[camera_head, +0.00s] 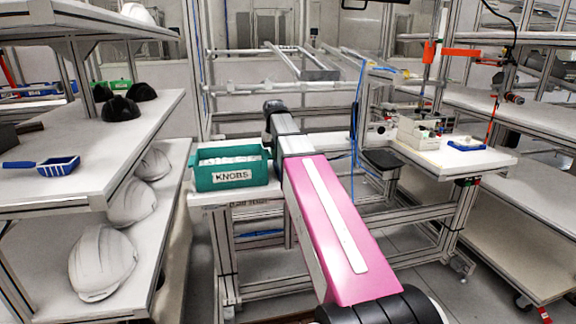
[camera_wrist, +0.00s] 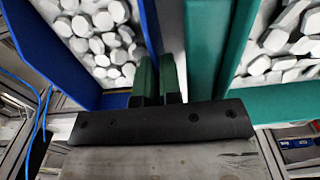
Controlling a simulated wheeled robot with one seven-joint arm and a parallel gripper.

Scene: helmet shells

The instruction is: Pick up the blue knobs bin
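The blue knobs bin (camera_wrist: 78,93) fills the left of the wrist view and holds many white knobs (camera_wrist: 98,32). In the head view it cannot be made out; my pink arm covers the area right of the teal bin. My gripper (camera_wrist: 157,75) has its two green fingers close together, one on each side of the blue bin's right wall, with the wall pinched between them. In the head view my gripper's fingers are hidden at the far end of my arm.
A teal bin (camera_head: 232,176) labelled KNOBS stands on the white table left of my arm; it also shows close on the right in the wrist view (camera_wrist: 237,60). Shelves with white helmet shells (camera_head: 102,262) stand left. White boxes (camera_head: 418,134) lie on the right table.

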